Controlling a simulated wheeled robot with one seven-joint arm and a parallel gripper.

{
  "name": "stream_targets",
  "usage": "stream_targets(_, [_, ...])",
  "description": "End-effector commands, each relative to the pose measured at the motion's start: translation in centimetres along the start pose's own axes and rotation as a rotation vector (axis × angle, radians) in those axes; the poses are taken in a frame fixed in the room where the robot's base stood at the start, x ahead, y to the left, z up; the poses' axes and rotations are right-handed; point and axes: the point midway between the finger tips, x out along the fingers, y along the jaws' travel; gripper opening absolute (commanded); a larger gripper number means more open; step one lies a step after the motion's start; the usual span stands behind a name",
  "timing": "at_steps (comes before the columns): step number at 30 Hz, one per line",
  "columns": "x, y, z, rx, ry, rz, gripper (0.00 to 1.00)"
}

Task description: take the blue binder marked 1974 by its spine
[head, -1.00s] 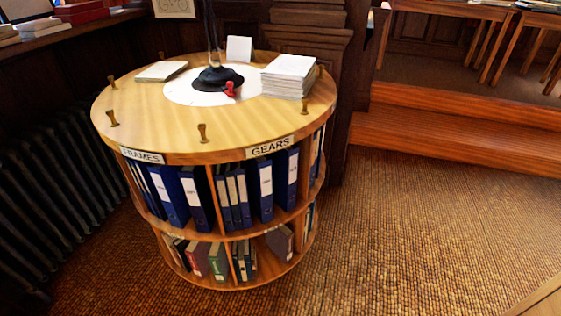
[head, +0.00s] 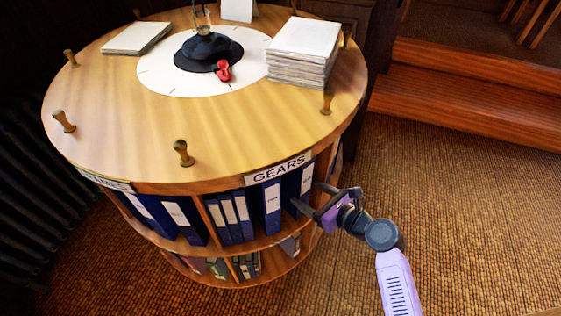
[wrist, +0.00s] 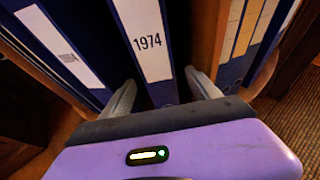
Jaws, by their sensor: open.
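The blue binder marked 1974 (wrist: 150,50) stands upright in the middle of the wrist view, its white label facing me. In the head view it appears to be the rightmost blue binder (head: 306,180) under the GEARS sign, its number too small to read. My gripper (head: 311,197) is at the shelf front there, open. In the wrist view, my gripper's (wrist: 162,90) fingers lie one on each side of the spine's lower part. I cannot tell whether they touch it.
Another blue binder (wrist: 60,45) stands left of it. A wooden divider (wrist: 207,35) is close on the right, with more binders (wrist: 245,45) beyond. The round wooden stand (head: 120,130) has knobs and a paper stack (head: 302,50) on top. Open floor (head: 460,220) lies right.

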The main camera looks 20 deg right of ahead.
Motion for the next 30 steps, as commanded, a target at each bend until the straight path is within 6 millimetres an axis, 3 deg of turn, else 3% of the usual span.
stream_targets(11, [3.3,0.0,0.3,0.011,-0.003,0.003,0.71])
stream_targets(21, [7.6,0.2,0.7,0.010,-0.002,0.004,0.71])
stream_targets(30, [7.9,0.1,0.8,0.009,-0.002,0.002,0.69])
